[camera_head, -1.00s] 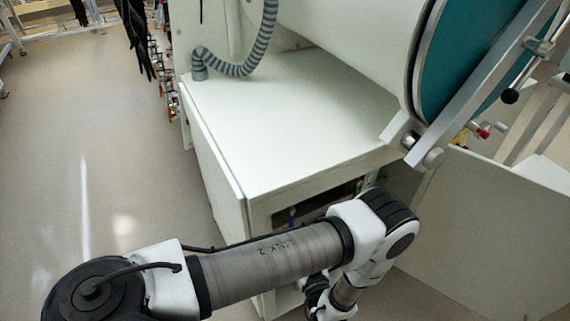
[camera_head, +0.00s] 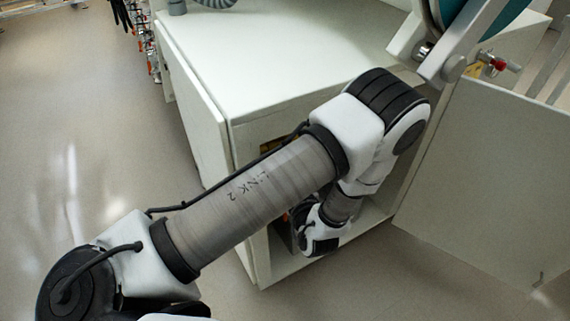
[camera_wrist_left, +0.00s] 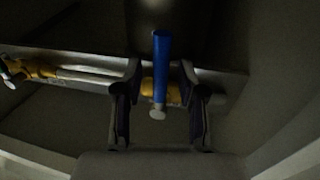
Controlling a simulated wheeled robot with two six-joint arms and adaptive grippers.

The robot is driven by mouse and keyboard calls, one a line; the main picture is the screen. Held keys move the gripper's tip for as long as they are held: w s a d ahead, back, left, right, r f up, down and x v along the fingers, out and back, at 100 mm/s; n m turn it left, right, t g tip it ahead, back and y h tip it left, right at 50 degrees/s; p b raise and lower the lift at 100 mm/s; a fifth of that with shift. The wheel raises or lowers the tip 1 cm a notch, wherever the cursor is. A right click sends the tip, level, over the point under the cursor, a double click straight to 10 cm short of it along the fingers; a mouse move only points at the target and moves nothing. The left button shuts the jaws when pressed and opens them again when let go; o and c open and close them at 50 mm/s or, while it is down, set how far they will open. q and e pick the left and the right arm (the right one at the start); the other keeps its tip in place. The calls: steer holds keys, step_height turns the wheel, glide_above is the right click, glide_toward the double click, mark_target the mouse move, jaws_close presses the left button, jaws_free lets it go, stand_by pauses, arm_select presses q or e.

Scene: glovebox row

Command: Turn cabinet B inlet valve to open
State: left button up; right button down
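In the left wrist view a blue lever handle (camera_wrist_left: 161,62) stands upright in the picture on a yellow valve body (camera_wrist_left: 150,88), set on a pale horizontal pipe (camera_wrist_left: 85,75). My left gripper (camera_wrist_left: 160,118) is open. Its two dark fingers stand on either side of the lever's lower end, with a gap visible on both sides. In the head view my left arm reaches into the open front of a white cabinet (camera_head: 260,65); the gripper and the valve are hidden there. No label for cabinet B is readable. My right gripper is not in view.
The cabinet's open door panel (camera_head: 490,185) stands to the right of my arm. A small red-handled fitting (camera_head: 499,65) shows above it. The cabinet interior is dark. Another yellow fitting (camera_wrist_left: 35,69) sits at the pipe's left end. The floor at left is clear.

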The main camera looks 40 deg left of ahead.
arm_select(q)
steer(key=shift+w+a, duration=0.1)
steer(key=shift+a, duration=0.05)
steer(key=shift+r, duration=0.1)
jaws_close()
steer(key=shift+w+n, duration=0.1)
steer(key=shift+n, duration=0.3)
steer(key=shift+w+d+r+n+y, duration=0.2)
steer(key=shift+w+n, duration=0.15)
steer(key=shift+n, duration=0.75)
steer(key=shift+w+d+r+n+y, duration=0.15)
steer(key=shift+w+n, duration=0.25)
steer(key=shift+n, duration=0.7)
steer(key=shift+w+d+r+n+y, duration=0.1)
steer(key=shift+w+d+n+y, duration=0.2)
steer(key=shift+n, duration=0.8)
steer(key=shift+a, duration=0.1)
